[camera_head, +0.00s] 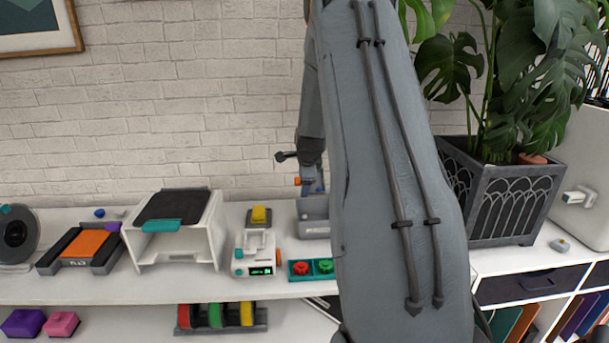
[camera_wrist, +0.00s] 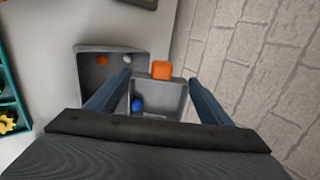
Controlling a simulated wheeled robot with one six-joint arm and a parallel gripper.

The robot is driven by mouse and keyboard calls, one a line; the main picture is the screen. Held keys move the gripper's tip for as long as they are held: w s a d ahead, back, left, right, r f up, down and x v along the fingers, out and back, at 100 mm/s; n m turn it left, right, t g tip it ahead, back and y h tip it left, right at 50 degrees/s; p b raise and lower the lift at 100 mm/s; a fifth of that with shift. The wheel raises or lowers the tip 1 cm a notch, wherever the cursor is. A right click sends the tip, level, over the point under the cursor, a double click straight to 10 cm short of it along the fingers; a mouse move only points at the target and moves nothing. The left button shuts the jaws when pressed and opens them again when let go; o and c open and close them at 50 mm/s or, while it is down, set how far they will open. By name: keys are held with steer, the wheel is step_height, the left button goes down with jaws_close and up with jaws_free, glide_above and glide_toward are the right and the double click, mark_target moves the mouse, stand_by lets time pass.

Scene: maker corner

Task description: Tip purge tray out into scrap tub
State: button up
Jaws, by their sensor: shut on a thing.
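My gripper (camera_wrist: 156,97) is shut on the purge tray (camera_wrist: 168,98), a small grey box with an orange tab on its rim. A blue bit lies inside the tray in the wrist view. The grey scrap tub (camera_wrist: 88,76) is next to and partly behind the tray there, with an orange bit and a white bit in it. In the head view, my gripper (camera_head: 312,180) is above the scrap tub (camera_head: 314,228) on the white counter. The tray is small and mostly hidden there; its orange tab shows at the left. My arm covers part of the tub's right side.
A white open-front box (camera_head: 178,229) is farther left. A planter (camera_head: 512,205) stands right, and the brick wall is close behind.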

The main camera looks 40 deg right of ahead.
steer(key=p, duration=0.3)
steer(key=shift+s+r, duration=0.1)
steer(key=shift+s, duration=0.2)
steer(key=p, duration=0.2)
steer(key=s+p, duration=0.1)
steer(key=p, duration=0.1)
steer(key=shift+d+h, duration=0.2)
steer(key=shift+h, duration=0.2)
steer(key=shift+f+t+b, duration=0.3)
steer(key=shift+f+b, duration=0.1)
steer(key=shift+b, duration=0.75)
steer(key=shift+s+a+t+h+b, duration=0.1)
steer(key=shift+t+h+b, duration=0.25)
steer(key=shift+b, duration=0.8)
steer(key=b, duration=0.1)
steer(key=t+h+b, duration=0.1)
steer(key=t+b, duration=0.1)
steer(key=b, duration=0.1)
steer(key=shift+s+a+f, duration=0.25)
steer(key=shift+s, duration=0.15)
steer(key=shift+f+t+h+b, duration=0.1)
steer(key=shift+t+h+b, duration=0.3)
steer(key=shift+b, duration=0.2)
steer(key=shift+s, duration=0.1)
steer(key=shift+s+a+f+t+h+b, duration=0.2)
steer(key=shift+t+b, duration=0.35)
steer(key=shift+b, duration=0.6)
